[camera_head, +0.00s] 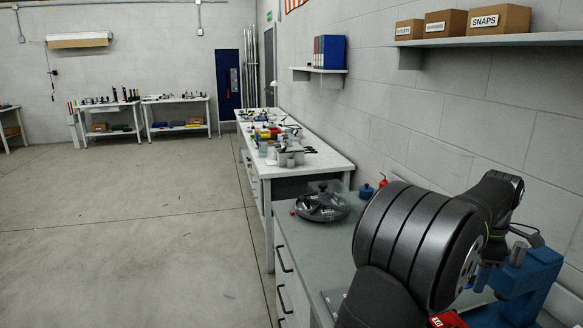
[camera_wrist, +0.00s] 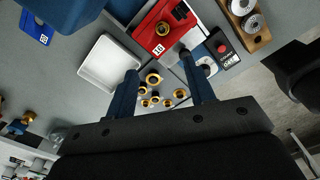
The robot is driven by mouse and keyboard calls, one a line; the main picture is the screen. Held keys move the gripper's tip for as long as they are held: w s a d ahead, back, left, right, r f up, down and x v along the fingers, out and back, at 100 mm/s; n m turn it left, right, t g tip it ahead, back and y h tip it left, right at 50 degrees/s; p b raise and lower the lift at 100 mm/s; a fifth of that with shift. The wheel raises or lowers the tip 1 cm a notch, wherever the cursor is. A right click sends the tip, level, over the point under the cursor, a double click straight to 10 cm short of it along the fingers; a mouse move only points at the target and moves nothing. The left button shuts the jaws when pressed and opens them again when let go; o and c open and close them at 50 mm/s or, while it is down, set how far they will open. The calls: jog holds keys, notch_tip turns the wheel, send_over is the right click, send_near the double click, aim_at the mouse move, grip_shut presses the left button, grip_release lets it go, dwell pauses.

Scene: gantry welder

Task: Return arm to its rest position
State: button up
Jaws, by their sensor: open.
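My gripper (camera_wrist: 158,64) shows in the wrist view, with two blue fingers spread apart and nothing between the tips. Below and between the fingers, several brass rings (camera_wrist: 153,80) lie on the grey surface. Whether the fingers touch anything cannot be told. In the head view my dark arm fills the lower right, folded over the bench, and the gripper cannot be made out there.
A white tray (camera_wrist: 100,64) lies left of the fingers. A wooden holder with metal discs (camera_wrist: 248,18) and a box with a red button (camera_wrist: 222,48) are at right. A blue fixture (camera_head: 527,272) stands beside my arm. The floor (camera_head: 150,215) at left is clear.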

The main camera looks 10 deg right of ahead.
notch_tip(320, 180, down, 16)
notch_tip(320, 180, up, 7)
jog(key=shift+d+f, duration=0.1)
jog(key=shift+f, duration=0.05)
jog(key=w+a+n, duration=0.3)
jog(key=w, duration=0.4)
jog(key=w+a+n, duration=0.3)
jog(key=w+a, duration=0.1)
jog(key=w, duration=0.4)
jog(key=shift+w+r, duration=0.15)
jog(key=shift+r, duration=0.1)
